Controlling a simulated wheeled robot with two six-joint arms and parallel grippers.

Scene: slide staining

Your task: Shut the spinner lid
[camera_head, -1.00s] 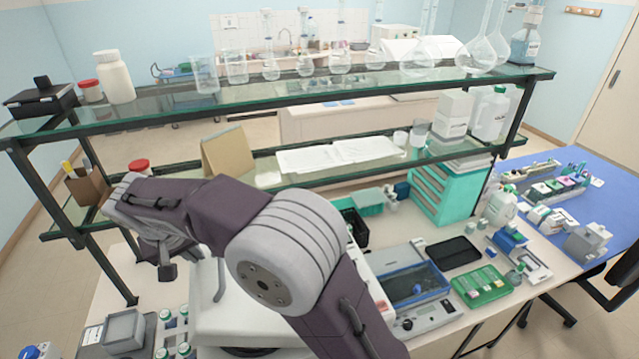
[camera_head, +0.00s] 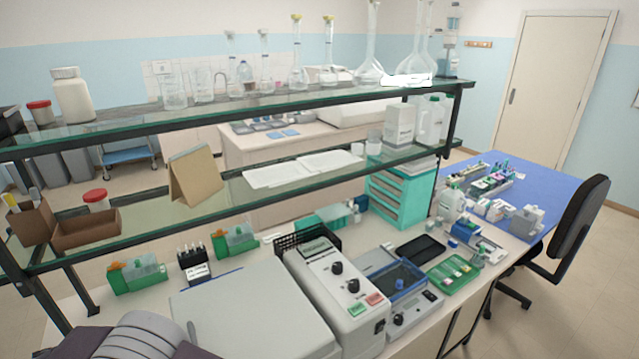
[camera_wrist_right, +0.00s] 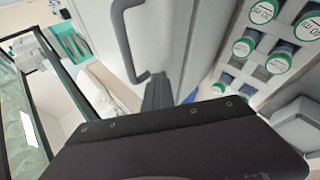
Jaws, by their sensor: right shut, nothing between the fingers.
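The spinner lid (camera_head: 255,310) is a broad pale grey panel at the bottom centre of the head view. It looks close to level there, but its near edge is cut off, so I cannot tell whether it is fully seated. Its grey bar handle (camera_wrist_right: 122,40) shows in the right wrist view, with a small part at the lid's left in the head view. My right gripper (camera_wrist_right: 157,92) is shut and empty, with its dark fingers just beside the handle's lower end; contact is unclear. My left gripper is in neither view.
A control unit with black knobs (camera_head: 340,285) stands right of the lid, then a blue-rimmed bath (camera_head: 398,283). Green-capped bottles (camera_wrist_right: 262,45) stand close beside the lid in the wrist view. A glass shelf (camera_head: 230,108) spans behind the bench.

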